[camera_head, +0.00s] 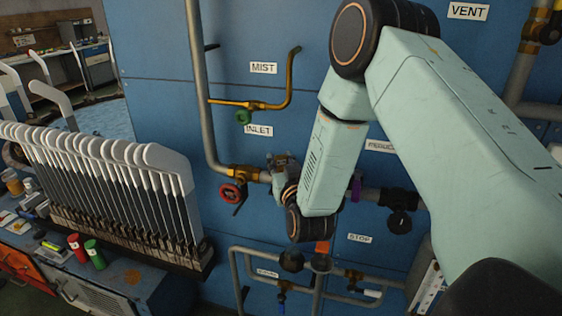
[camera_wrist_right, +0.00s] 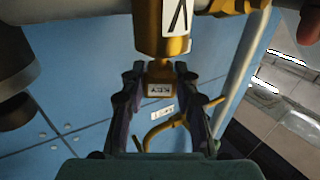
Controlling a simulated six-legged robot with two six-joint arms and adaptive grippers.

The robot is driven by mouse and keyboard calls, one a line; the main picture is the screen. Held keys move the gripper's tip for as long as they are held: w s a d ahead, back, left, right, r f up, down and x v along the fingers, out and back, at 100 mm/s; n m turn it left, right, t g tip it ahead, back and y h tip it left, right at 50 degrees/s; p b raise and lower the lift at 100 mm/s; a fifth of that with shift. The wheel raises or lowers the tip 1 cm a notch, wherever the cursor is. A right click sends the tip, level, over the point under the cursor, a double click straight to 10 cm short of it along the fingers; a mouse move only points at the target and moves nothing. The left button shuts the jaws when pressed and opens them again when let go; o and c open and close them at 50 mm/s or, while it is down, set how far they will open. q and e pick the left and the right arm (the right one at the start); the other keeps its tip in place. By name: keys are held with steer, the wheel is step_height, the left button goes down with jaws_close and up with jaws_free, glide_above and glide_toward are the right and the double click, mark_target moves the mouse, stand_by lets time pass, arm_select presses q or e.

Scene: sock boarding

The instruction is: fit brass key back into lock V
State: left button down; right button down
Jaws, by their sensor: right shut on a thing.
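In the right wrist view, the brass key (camera_wrist_right: 158,89), with a white KEY tag, sits between the two fingers of my right gripper (camera_wrist_right: 160,82), which is shut on it. Lock V (camera_wrist_right: 164,46) is a brass cylinder with a white V label, right in front of the fingertips. The key's narrow end meets the lock's end face; I cannot tell how deep it sits. In the head view, my right gripper (camera_head: 284,165) is at the pipe below the INLET label, and my arm hides much of that spot. The left gripper is not in view.
A red handwheel (camera_head: 232,193) is close left of the gripper. A purple collar (camera_head: 356,187) and dark valve (camera_head: 399,222) are to the right. The brass MIST pipe (camera_head: 262,105) is above. A rack of sock boards (camera_head: 140,190) stands at the left.

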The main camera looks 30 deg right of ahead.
steer(key=shift+f+b, duration=0.55)
steer(key=shift+f, duration=0.2)
steer(key=c, duration=0.9)
jaws_free()
steer(key=v, duration=1.2)
steer(key=shift+f, duration=0.1)
